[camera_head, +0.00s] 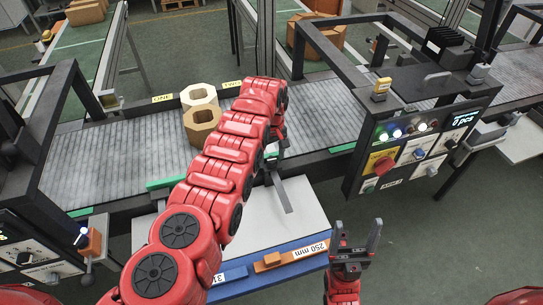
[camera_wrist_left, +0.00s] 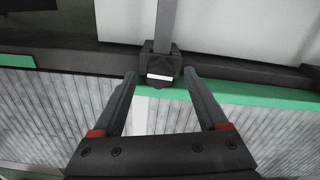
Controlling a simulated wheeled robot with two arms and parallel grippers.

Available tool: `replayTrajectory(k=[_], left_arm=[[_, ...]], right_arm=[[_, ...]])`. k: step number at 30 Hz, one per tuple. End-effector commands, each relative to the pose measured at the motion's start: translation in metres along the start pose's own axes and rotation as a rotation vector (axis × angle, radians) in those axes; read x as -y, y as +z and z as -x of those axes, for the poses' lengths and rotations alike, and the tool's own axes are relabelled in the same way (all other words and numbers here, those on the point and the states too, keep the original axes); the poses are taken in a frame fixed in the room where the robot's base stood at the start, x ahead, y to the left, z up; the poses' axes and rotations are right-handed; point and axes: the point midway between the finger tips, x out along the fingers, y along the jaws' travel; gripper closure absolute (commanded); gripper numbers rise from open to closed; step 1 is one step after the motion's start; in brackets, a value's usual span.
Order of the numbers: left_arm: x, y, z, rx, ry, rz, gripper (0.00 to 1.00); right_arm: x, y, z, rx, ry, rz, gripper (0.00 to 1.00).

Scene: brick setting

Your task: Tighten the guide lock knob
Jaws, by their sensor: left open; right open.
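The guide lock knob appears to be the small dark block with a white stripe (camera_wrist_left: 160,72), at the rail in the left wrist view. My left gripper (camera_wrist_left: 160,76) is open, with one finger on each side of it in the picture. I cannot tell whether the fingers touch it. In the head view my left gripper (camera_head: 275,150) is partly hidden by its own red arm and is beside the grey guide bar (camera_head: 281,192); the knob is not clear there. The green guide rail (camera_wrist_left: 255,96) runs across the wrist view. My right gripper (camera_head: 357,235) is open and empty, low in the head view.
A tan hexagonal piece (camera_head: 201,125) and a cream one (camera_head: 199,95) stand on the conveyor (camera_head: 80,160).

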Motion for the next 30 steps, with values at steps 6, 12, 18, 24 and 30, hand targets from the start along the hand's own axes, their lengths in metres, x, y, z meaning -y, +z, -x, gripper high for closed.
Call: replayTrajectory(k=[6,12,18,24,30], left_arm=[[0.0000,-0.0003,0.0005,-0.001,0.000,0.000,0.35],[-0.0001,-0.0003,0.0006,-0.001,0.001,0.000,0.71],[-0.0001,-0.0004,0.0006,-0.001,0.001,0.000,1.00],[-0.0004,-0.0007,0.0005,-0.002,0.002,-0.010,1.00],[-0.0005,-0.0016,-0.0001,-0.003,0.003,-0.070,1.00]], right_arm=[[0.0000,0.0000,-0.0003,0.000,0.000,0.000,0.24],[0.0000,-0.0001,-0.0003,0.000,0.000,0.000,0.24],[0.0000,0.0000,-0.0002,0.000,0.000,0.000,0.24],[0.0000,0.0001,0.0005,0.000,0.000,0.000,0.24],[0.0002,0.0008,0.0043,0.000,0.000,0.000,0.24]])
